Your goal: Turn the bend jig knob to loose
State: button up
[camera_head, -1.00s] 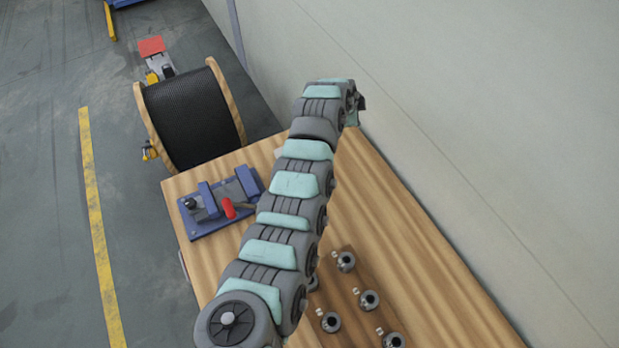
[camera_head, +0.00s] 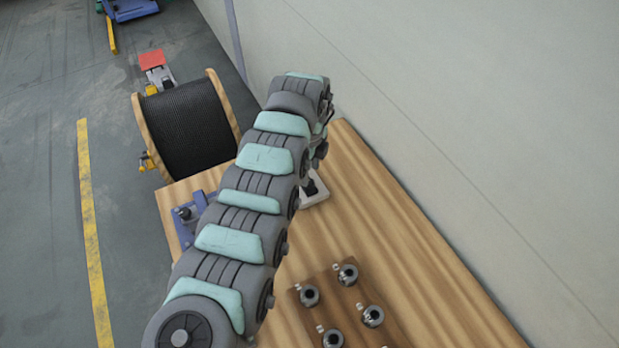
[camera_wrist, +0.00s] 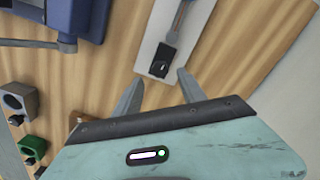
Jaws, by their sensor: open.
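A blue metal fixture, likely the bend jig (camera_head: 209,195), stands at the left of the wooden bench, partly hidden by my arm. A dark round knob (camera_head: 184,213) shows at its left end. Its blue edge and a grey lever also show at upper left in the wrist view (camera_wrist: 85,15). A pale plate (camera_wrist: 157,25) carrying a black block (camera_wrist: 160,62) and a blue-grey bar lies ahead of my gripper (camera_wrist: 161,78). My gripper is open and empty, its fingertips just short of the black block and to either side of it. I cannot read any knob setting.
Several round steel parts (camera_head: 372,316) sit on a brown board at the bench's front. In the wrist view a grey holed block (camera_wrist: 18,101) and a green one (camera_wrist: 32,147) are at left. A black cable reel (camera_head: 187,125) stands behind the bench. A wall runs along the right.

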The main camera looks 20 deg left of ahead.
aim_at(310, 182)
notch_tip(310, 182, down, 4)
jog(key=shift+f, duration=0.2)
jog(key=shift+c, duration=0.3)
grip_shut()
